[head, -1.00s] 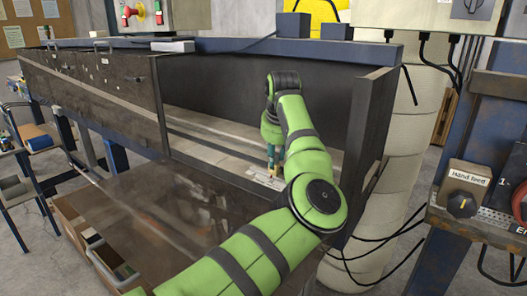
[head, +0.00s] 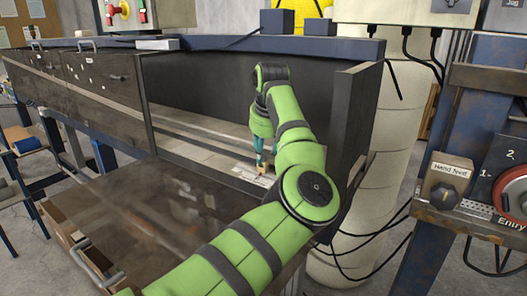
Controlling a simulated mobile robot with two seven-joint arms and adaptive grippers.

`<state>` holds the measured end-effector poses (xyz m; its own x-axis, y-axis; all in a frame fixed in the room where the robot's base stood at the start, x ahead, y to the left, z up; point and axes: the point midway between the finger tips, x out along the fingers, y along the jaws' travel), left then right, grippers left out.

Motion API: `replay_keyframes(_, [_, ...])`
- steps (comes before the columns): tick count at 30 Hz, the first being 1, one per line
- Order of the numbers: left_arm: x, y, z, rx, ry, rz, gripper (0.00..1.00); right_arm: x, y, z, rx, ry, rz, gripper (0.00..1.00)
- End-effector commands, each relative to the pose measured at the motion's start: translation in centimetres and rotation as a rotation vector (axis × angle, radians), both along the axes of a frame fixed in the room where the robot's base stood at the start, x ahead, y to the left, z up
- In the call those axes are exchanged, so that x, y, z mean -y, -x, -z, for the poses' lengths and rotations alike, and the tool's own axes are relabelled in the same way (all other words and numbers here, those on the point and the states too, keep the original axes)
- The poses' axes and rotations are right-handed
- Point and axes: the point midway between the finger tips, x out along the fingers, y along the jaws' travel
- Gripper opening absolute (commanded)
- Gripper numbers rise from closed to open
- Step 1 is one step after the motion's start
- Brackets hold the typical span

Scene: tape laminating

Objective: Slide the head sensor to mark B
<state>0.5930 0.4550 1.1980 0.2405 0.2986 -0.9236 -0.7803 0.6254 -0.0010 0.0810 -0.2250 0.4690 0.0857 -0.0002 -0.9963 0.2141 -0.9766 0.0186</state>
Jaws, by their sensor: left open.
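My left gripper (head: 262,164) reaches down into the open bay of the long dark machine (head: 225,95). It is open. Its fingertips are just above or at a pale marked strip (head: 250,173) on the bay's floor. I cannot make out the head sensor for certain; something small sits at the fingertips, too small to name. Mark B is not readable from here. My right gripper is not in view.
The bay's dark right end wall (head: 358,125) stands close to my left arm. A clear brownish panel (head: 150,215) lies in front of the bay. At the right is a "Hand feed" knob box (head: 447,187) beside a red-rimmed handwheel (head: 517,197).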

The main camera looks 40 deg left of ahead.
Motion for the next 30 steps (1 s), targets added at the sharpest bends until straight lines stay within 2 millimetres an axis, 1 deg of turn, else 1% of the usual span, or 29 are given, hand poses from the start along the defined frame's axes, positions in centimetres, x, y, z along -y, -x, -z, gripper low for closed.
replay_keyframes(1, [0.3, 0.1, -0.9, 0.004, -0.001, 0.001, 0.47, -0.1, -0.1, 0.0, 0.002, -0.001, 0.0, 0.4])
replay_keyframes(9, [2.1, 1.5, -6.3, 0.004, -0.001, 0.001, 0.47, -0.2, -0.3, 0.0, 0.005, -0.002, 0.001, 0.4])
replay_keyframes(12, [2.6, 1.9, -7.9, 0.003, 0.0, 0.001, 0.47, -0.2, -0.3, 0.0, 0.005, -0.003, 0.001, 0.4])
replay_keyframes(15, [3.0, 2.2, -9.0, 0.002, -0.001, 0.001, 0.47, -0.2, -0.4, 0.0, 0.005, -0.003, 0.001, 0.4])
replay_keyframes(21, [3.3, 2.5, -9.9, -0.001, -0.001, 0.0, 0.47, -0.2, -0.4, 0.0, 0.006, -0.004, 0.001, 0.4])
replay_keyframes(30, [3.3, 2.5, -10.0, -0.001, -0.001, 0.0, 0.47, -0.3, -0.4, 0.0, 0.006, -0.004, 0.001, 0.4])
